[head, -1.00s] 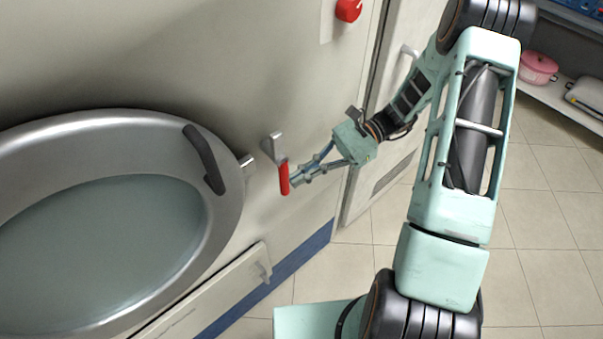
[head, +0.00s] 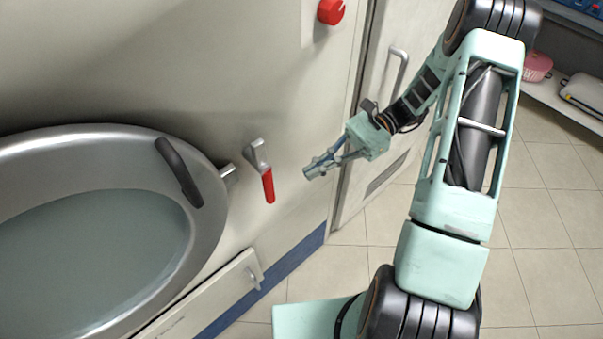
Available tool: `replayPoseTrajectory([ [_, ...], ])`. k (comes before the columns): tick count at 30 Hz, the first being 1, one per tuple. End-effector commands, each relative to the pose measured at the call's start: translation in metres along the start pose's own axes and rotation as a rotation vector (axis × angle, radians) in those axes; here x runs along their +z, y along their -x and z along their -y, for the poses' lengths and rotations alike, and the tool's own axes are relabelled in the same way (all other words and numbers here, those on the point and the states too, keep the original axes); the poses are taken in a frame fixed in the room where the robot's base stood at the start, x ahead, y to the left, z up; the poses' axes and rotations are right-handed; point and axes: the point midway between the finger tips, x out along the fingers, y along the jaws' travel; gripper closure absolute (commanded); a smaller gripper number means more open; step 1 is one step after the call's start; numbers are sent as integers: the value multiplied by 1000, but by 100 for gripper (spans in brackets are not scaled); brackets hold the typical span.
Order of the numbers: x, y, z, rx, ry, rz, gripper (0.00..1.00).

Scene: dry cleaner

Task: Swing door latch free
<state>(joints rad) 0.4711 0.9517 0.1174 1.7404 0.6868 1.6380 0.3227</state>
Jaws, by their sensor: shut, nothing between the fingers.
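The door latch (head: 264,172) is a metal lever with a red grip, mounted on the cream machine front just right of the round door. The red grip hangs downward, tilted slightly. The round door (head: 210,225) has a wide metal rim, a glass middle and a dark handle (head: 180,172); it looks closed, with a short metal tab at its right edge beside the latch. My gripper (head: 309,173) is shut and empty, to the right of the red grip and apart from it.
A red knob (head: 331,11) sits above on the machine front. A lower panel with a small handle (head: 254,277) lies below the door. A tall cabinet door with a handle (head: 398,68) stands behind my gripper. The tiled floor at right is clear.

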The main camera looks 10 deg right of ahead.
Motion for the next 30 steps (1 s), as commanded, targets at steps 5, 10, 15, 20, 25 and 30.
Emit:
replayPoseTrajectory([
  [5,-11,38,0,-1,1,-1,100],
  [10,-14,58,0,0,2,2,100],
  [15,-15,66,0,1,0,2,100],
  [20,-15,67,0,1,0,2,100],
  [25,-15,67,0,1,0,2,100],
  [30,-15,67,0,1,0,1,100],
])
